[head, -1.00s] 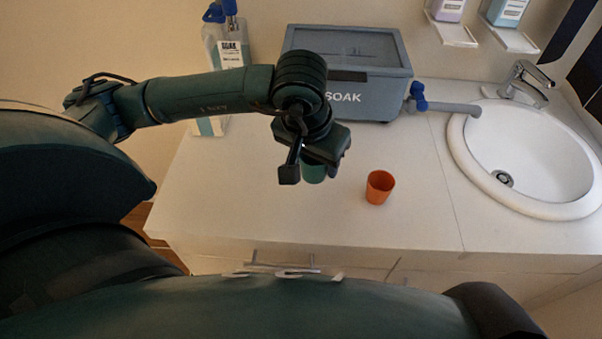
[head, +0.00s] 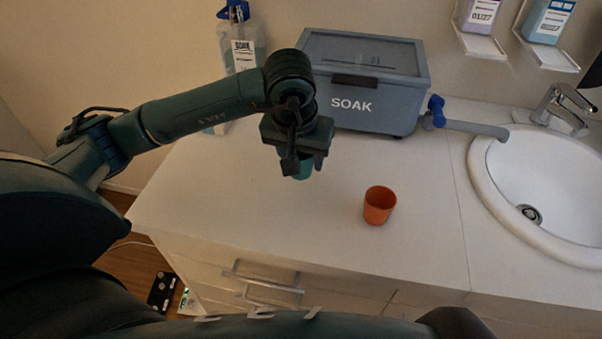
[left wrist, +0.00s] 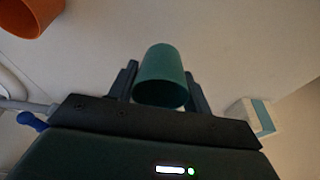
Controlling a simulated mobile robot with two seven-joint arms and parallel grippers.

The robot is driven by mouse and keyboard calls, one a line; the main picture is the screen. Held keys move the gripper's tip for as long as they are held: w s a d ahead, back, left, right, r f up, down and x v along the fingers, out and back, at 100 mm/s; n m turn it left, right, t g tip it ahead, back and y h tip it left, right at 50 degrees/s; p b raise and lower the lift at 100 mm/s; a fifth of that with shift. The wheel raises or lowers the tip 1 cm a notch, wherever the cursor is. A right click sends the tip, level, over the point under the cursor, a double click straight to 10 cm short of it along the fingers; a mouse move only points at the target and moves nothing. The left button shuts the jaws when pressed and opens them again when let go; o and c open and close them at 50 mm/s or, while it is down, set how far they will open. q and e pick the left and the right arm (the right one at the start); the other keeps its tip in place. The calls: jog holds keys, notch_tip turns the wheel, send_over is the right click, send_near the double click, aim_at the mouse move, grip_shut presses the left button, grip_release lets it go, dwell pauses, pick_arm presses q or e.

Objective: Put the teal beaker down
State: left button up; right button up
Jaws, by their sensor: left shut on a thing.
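The teal beaker (head: 304,169) is mostly hidden behind my left gripper in the head view. The left wrist view shows the beaker (left wrist: 162,76) between the two fingers. My left gripper (head: 304,164) is shut on it, over the white counter (head: 240,200), in front of the grey SOAK box. In the left wrist view the gripper (left wrist: 163,88) has one finger on each side of the beaker. I cannot tell whether the beaker's base touches the counter. My right gripper is not in view.
An orange cup (head: 379,205) stands on the counter to the right of the teal beaker. The SOAK box (head: 375,112) with its blue tap (head: 436,108) is behind. A white sink (head: 500,205) is at the right. A bottle (head: 240,50) stands back left. The counter's front left is clear.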

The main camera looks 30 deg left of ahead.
aim_at(302, 173)
pick_arm(q)
notch_tip(302, 173, down, 4)
jog(key=shift+f, duration=0.2)
jog(key=shift+f, duration=0.25)
jog(key=o, duration=1)
jog(key=shift+r, duration=0.15)
jog(key=shift+c, duration=0.2)
